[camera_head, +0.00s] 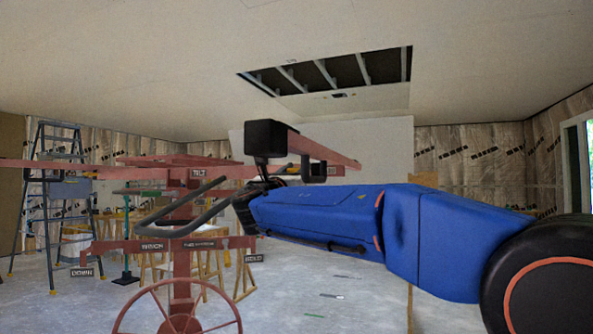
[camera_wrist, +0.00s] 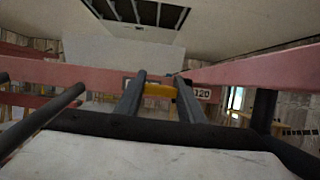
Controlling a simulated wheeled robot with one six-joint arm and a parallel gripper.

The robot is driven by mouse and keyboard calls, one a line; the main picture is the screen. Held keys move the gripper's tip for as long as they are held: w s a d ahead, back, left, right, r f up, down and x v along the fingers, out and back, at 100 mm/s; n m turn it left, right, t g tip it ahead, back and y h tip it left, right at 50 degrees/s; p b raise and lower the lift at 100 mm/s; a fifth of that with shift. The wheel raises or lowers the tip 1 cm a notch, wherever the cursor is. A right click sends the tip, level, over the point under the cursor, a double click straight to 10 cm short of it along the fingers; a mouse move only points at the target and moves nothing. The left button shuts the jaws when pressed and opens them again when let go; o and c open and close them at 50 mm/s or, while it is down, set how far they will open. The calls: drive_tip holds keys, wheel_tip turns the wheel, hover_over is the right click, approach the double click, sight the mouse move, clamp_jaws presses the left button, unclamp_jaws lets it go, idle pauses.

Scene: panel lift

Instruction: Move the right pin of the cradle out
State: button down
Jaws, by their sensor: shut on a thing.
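The cradle of the red panel lift shows in the head view as red beams; its right beam (camera_head: 325,150) runs toward a black end block (camera_head: 264,138). In the wrist view a red beam (camera_wrist: 255,70) with a "120" label crosses the picture. My gripper (camera_wrist: 160,92) has its two dark fingers on either side of a yellow piece (camera_wrist: 160,89), which looks like the pin, at this beam. It is shut on it. How deep the pin sits in the beam is hidden. In the head view the black end block and dark bars partly hide my gripper.
A red wheel (camera_head: 178,312) and a sign bar (camera_head: 190,244) stand at the lower left. A dark curved handle (camera_head: 185,222) is close to my wrist. A stepladder (camera_head: 52,200) and sawhorses stand behind. The ceiling has an open framed hole (camera_head: 335,72).

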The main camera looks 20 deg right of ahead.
drive_tip(key=s+a, duration=0.2)
drive_tip(key=shift+s, duration=0.35)
drive_tip(key=c, duration=1.2)
unclamp_jaws()
drive_tip(key=v, duration=1.7)
drive_tip(key=shift+s+a+f, duration=0.1)
drive_tip(key=shift+s+a, duration=0.05)
drive_tip(key=shift+s, duration=0.05)
